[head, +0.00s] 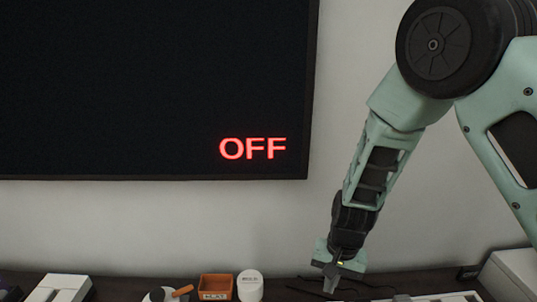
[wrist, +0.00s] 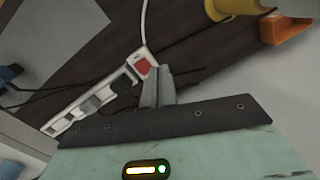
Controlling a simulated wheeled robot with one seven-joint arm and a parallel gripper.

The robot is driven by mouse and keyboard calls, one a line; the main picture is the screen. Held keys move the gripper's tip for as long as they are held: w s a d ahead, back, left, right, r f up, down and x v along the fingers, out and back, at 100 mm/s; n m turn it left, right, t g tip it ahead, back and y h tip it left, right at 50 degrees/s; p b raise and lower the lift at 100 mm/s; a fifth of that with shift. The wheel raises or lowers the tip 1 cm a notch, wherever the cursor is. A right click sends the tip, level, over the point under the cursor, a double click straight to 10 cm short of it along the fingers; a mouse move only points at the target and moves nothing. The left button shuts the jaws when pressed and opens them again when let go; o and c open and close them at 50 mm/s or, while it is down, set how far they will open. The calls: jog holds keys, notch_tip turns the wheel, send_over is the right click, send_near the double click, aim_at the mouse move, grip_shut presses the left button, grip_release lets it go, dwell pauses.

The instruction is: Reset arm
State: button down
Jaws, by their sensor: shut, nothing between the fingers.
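My arm comes down from the upper right in the head view, in front of a pale wall. My gripper (head: 331,284) points down over the dark surface at the bottom of the head view. In the wrist view its fingertips (wrist: 156,84) are together with nothing between them. A white power strip with a red switch (wrist: 143,67) lies just beyond the fingers in the wrist view. I cannot tell whether the fingers touch it.
A black screen (head: 150,90) reading OFF hangs on the wall at left. An orange box (head: 216,287) and a white jar (head: 250,286) stand left of my gripper. A white box (head: 512,273) is at right. Dark cables lie near the gripper.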

jog(key=s+a+r+n, duration=0.2)
jog(key=s+r+n, duration=0.1)
jog(key=s+r, duration=0.35)
jog(key=s+a+r+n, duration=0.3)
jog(key=s+r, duration=0.2)
jog(key=r, duration=0.2)
jog(key=s+d+r+n, duration=0.3)
jog(key=s+r+n, duration=0.2)
jog(key=s, duration=0.5)
jog(key=shift+d+r+n+h, duration=0.3)
jog(key=shift+r+n+h, duration=0.1)
